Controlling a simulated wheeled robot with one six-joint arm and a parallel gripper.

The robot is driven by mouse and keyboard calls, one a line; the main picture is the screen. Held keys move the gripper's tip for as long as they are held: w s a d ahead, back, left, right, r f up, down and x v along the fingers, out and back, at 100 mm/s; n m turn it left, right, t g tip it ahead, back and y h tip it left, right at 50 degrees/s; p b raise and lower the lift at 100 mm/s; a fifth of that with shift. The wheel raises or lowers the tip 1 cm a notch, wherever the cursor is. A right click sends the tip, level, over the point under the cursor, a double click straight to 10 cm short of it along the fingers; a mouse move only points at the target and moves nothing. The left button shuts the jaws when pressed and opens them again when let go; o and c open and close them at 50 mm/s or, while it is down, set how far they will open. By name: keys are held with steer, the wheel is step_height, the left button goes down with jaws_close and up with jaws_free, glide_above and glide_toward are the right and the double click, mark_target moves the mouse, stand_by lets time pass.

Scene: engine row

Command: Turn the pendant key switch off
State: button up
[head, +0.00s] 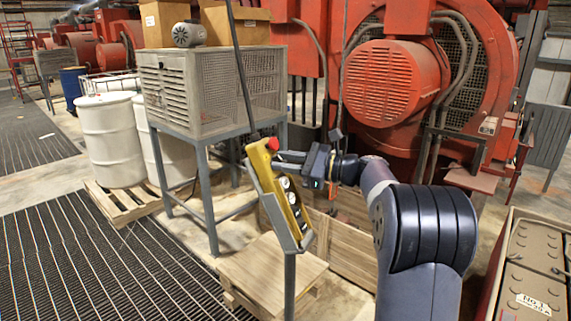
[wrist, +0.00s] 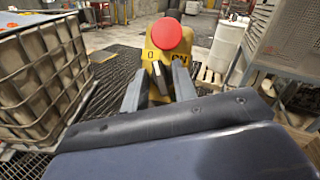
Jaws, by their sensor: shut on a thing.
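In the wrist view the pendant's end (wrist: 150,53) shows the red button (wrist: 172,33), a "0" mark at left and "ON" at right. A grey key (wrist: 160,76) stands out below the marks, between my fingers. My gripper (head: 279,160) reaches the pendant's upper part from the right; its fingers (wrist: 158,84) are shut on the key. The key's exact angle is hard to tell.
A grey mesh cabinet (head: 215,88) on legs stands behind the pendant. White drums (head: 110,140) stand on a pallet at left. Large red machinery (head: 385,85) fills the back right. A wooden crate (head: 345,250) lies below my arm. In the wrist view a caged tank (wrist: 40,80) is at left.

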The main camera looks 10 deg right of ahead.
steer(key=shift+n+g, duration=0.3)
steer(key=shift+n, duration=0.5)
steer(key=o, duration=0.6)
steer(key=shift+d, duration=0.1)
steer(key=b+v, duration=0.1)
steer(key=v, duration=0.9)
steer(key=shift+d+b, duration=0.35)
steer(key=shift+b, duration=0.05)
